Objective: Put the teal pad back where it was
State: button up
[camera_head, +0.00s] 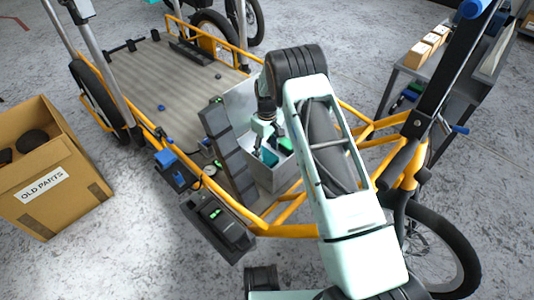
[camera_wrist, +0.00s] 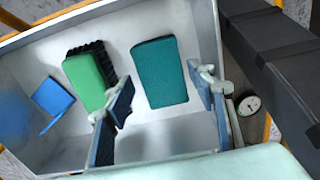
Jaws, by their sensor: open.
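The teal pad (camera_wrist: 158,72) lies flat on the floor of the grey-white bin (camera_wrist: 190,20), between the jaws as the wrist camera looks down. In the head view the pad (camera_head: 269,157) shows inside the bin (camera_head: 283,178), just below my gripper (camera_head: 263,138). In the wrist view my gripper (camera_wrist: 160,100) is open, one finger left of the pad and one right of it. Nothing is held. I cannot tell how far the fingertips are above the pad. The left finger partly overlaps the green block with black bristles.
The green bristled block (camera_wrist: 85,80) and a blue piece (camera_wrist: 53,97) lie in the bin left of the pad. Black boxes (camera_wrist: 270,50) and a round gauge (camera_wrist: 249,105) stand outside its right wall. An "OLD PARTS" carton (camera_head: 45,190) stands left of the orange-framed bike.

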aim_at(267, 156)
notch_tip(267, 156, up, 9)
jog(key=p, duration=0.2)
jog(key=shift+r, duration=0.15)
dwell(0.3)
